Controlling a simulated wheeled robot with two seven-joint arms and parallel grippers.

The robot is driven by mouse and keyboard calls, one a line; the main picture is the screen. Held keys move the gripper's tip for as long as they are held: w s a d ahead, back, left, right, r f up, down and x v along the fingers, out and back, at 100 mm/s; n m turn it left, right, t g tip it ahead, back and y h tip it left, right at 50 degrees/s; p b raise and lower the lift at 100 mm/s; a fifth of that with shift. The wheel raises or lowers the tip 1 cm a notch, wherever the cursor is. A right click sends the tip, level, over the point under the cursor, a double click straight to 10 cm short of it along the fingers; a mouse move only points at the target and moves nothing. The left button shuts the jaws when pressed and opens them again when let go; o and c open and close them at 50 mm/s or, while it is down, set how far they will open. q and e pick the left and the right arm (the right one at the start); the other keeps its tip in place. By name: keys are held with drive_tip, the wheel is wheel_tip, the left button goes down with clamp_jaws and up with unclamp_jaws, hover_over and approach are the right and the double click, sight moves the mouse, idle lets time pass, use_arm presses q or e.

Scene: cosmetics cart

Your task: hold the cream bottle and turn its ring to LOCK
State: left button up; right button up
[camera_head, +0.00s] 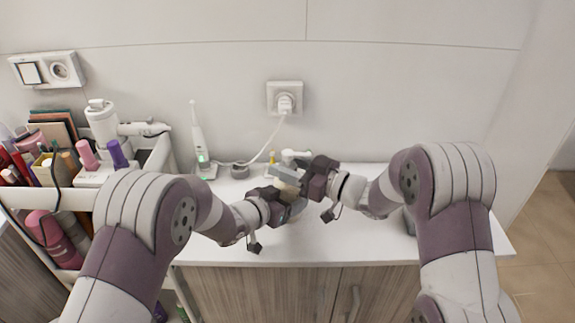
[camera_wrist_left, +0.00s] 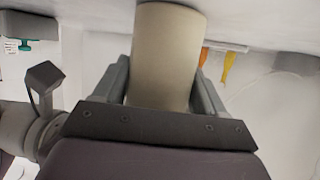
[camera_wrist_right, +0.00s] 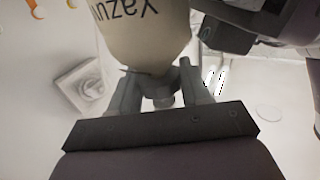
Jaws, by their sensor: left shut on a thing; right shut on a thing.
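The cream bottle (camera_head: 287,186) is held between my two grippers above the white counter, and is mostly hidden by them in the head view. My left gripper (camera_wrist_left: 163,80) is shut on its plain beige body (camera_wrist_left: 167,50). In the right wrist view the bottle (camera_wrist_right: 145,30) shows dark lettering, partly cut off by the frame. My right gripper (camera_wrist_right: 160,80) is shut at the bottle's narrow end, around a small grey part that seems to be the ring. The fingers hide most of that part, and no LOCK mark can be read.
An electric toothbrush (camera_head: 199,140) stands on the counter (camera_head: 345,240) behind left, with a cable to the wall socket (camera_head: 285,98). A cart (camera_head: 75,198) full of cosmetics stands at the left. The counter front is clear.

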drive_tip(key=o, duration=1)
drive_tip(key=v, duration=1.2)
drive_tip(key=shift+f, duration=0.1)
use_arm(q)
drive_tip(key=o, duration=1.4)
